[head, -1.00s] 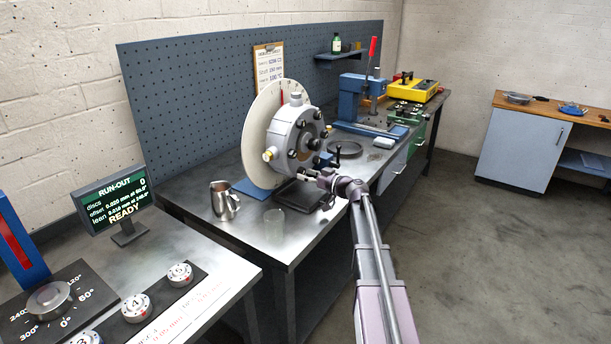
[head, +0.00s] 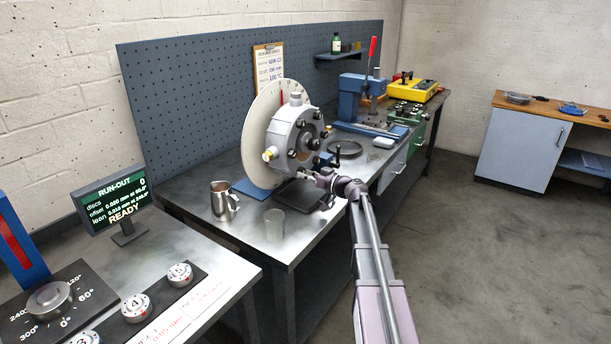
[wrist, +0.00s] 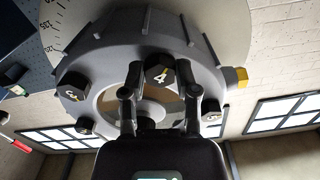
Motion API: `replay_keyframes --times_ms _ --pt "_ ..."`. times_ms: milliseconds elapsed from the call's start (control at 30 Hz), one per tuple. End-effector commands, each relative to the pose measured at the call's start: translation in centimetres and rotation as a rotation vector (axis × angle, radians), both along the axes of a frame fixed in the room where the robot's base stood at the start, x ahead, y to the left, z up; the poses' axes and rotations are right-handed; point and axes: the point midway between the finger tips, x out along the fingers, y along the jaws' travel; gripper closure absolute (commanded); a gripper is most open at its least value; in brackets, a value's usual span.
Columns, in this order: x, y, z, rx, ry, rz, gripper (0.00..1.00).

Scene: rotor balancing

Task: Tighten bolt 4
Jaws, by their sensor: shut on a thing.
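The rotor hub (head: 297,140) is a grey metal body with several black bolts around its face, standing in front of a pale graduated disc (head: 252,145). In the wrist view the hub (wrist: 140,38) fills the upper middle. Bolt 4 (wrist: 159,70), a dark hex head marked 4, sits between the two fingertips of my gripper (wrist: 162,84). The fingers are shut on its sides. In the head view my gripper (head: 314,176) reaches the lower edge of the hub face, and it hides bolt 4 there. Another numbered bolt (wrist: 73,86) shows to the left.
A steel jug (head: 222,202) and a clear glass (head: 274,224) stand on the bench in front of the hub. A run-out display (head: 115,203) reads READY. A blue press (head: 365,100) and yellow case (head: 412,88) stand farther back. The floor at right is clear.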

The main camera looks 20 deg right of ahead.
Motion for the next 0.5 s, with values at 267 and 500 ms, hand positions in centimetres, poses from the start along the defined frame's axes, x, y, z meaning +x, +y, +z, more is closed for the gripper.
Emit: replay_keyframes --times_ms 267,500 --pt "0.01 0.12 0.05 0.081 0.063 0.002 1.0" --pt "-0.04 0.19 0.09 0.219 0.17 0.002 1.0"
